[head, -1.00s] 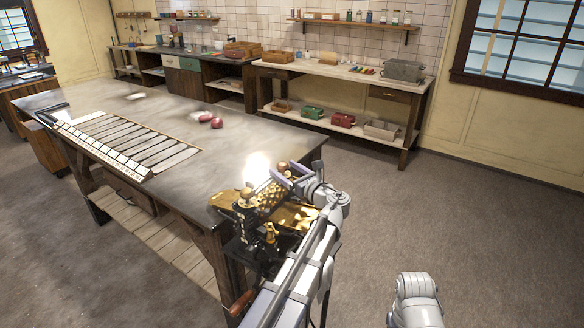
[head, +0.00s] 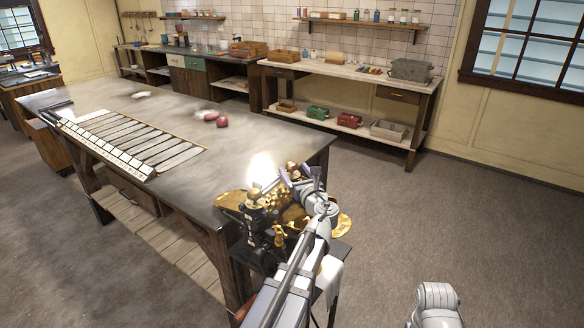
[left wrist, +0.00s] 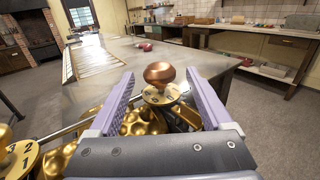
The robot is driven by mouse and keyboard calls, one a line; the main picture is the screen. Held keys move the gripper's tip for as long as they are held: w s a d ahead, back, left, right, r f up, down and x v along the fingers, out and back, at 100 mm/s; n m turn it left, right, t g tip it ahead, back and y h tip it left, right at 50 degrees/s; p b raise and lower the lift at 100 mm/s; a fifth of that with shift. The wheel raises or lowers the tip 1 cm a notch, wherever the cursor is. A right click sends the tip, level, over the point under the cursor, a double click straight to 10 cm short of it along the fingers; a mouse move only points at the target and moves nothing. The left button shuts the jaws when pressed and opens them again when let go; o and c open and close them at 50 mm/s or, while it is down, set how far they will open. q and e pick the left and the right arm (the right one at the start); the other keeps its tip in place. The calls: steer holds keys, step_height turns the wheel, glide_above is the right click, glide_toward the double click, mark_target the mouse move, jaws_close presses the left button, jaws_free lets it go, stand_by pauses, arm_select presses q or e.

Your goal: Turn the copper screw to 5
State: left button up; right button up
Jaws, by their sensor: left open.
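The copper screw (left wrist: 158,72) has a round copper knob above a pale brass dial (left wrist: 160,94) with dark marks; I cannot read its setting. It belongs to a black and brass machine (head: 254,222) at the near corner of the long table. My left gripper (left wrist: 160,78) is open, with its two lilac fingers on either side of the knob and a gap on both sides. In the head view my left gripper (head: 303,181) is over the machine's right side, partly hiding it. My right gripper is out of view.
The long table (head: 255,140) carries a slatted rack (head: 135,140) and red rollers (head: 221,121). A bright glow sits beside the machine. A back bench (head: 350,77) holds small boxes.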

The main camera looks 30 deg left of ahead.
arm_select(q)
steer(key=shift+x, duration=1.45)
jaws_close()
